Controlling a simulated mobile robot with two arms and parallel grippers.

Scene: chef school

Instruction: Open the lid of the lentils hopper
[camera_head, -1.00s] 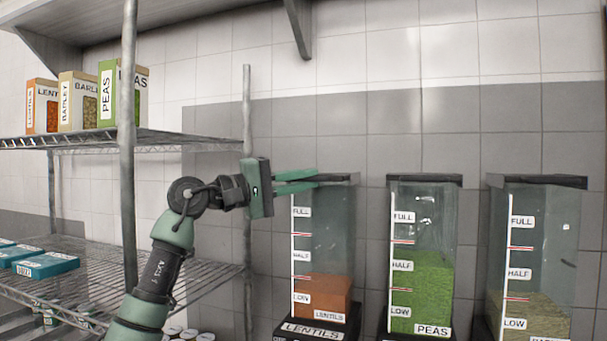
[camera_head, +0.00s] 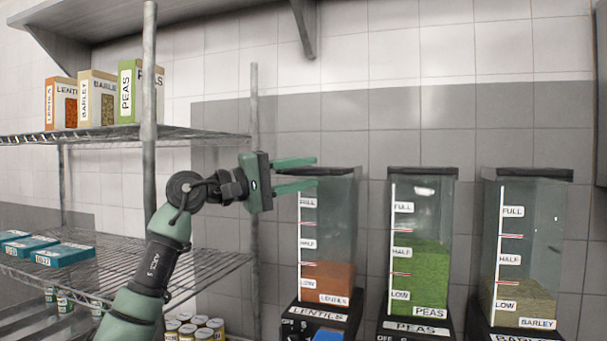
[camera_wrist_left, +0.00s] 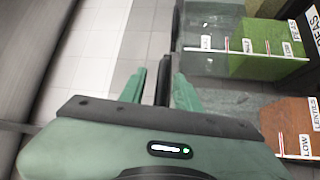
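The lentils hopper (camera_head: 328,235) is a clear bin with orange lentils near the low mark. Its dark lid (camera_head: 335,171) lies flat and closed on top. My left gripper (camera_head: 316,173) is open at the hopper's left top edge, one finger above lid height and one below. In the left wrist view, my left gripper (camera_wrist_left: 157,85) shows both fingers apart with the dark lid edge (camera_wrist_left: 164,75) between them. I cannot tell whether either finger touches the lid. The lentils (camera_wrist_left: 288,125) show at the lower right there. My right gripper is not in view.
The peas hopper (camera_head: 420,245) and barley hopper (camera_head: 525,250) stand to the right, lids closed. A wire shelf (camera_head: 200,137) with a metal post (camera_head: 149,90) is at the left, holding lentils, barley and peas boxes. A tiled wall (camera_head: 420,110) stands behind.

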